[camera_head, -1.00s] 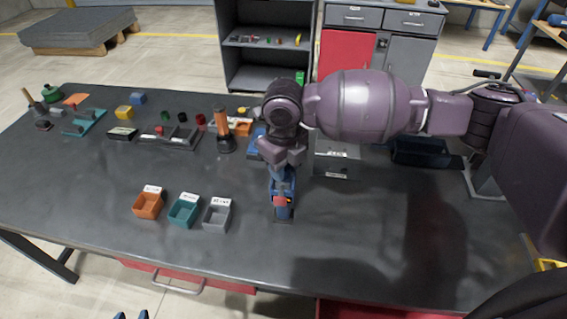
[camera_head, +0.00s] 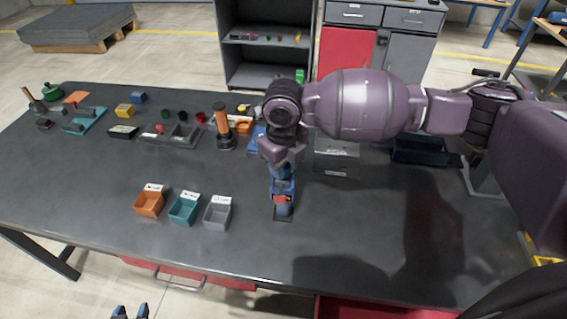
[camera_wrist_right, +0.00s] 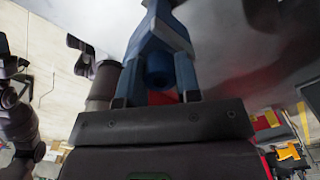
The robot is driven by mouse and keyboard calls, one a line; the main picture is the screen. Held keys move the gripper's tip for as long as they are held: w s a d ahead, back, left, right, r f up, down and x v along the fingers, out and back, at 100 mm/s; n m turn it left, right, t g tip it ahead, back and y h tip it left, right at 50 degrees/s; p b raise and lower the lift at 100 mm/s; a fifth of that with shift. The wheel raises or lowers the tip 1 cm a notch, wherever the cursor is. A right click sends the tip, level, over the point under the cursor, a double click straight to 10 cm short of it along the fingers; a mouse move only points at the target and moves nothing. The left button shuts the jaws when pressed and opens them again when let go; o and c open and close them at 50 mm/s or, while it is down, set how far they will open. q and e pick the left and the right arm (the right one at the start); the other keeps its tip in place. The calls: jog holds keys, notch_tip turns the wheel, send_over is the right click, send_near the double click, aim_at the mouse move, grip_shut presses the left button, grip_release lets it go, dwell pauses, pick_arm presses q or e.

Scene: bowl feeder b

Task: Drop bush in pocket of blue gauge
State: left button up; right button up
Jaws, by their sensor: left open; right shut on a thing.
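My right gripper (camera_head: 282,198) points down over the table's front middle, just right of the grey bin. Its blue fingers also show in the right wrist view (camera_wrist_right: 158,85). Between them is a small blue round piece (camera_wrist_right: 158,67), which looks like the bush. The gripper is shut on it. A red patch shows low between the fingers. A dark flat foot lies under them; I cannot tell whether they touch it. A blue block (camera_head: 257,139), possibly the blue gauge, is partly hidden behind my right arm.
Orange (camera_head: 149,204), teal (camera_head: 184,209) and grey (camera_head: 218,213) bins stand left of my right gripper. A dark tray (camera_head: 170,136), an orange-handled tool (camera_head: 223,128) and a grey box (camera_head: 336,160) stand farther back. The front right of the table is clear.

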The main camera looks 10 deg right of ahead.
jog(key=shift+p, duration=0.4)
dwell(0.4)
jog(key=o, duration=1)
jog(key=shift+r, duration=0.15)
notch_tip(320, 180, up, 11)
jog(key=shift+f, duration=0.2)
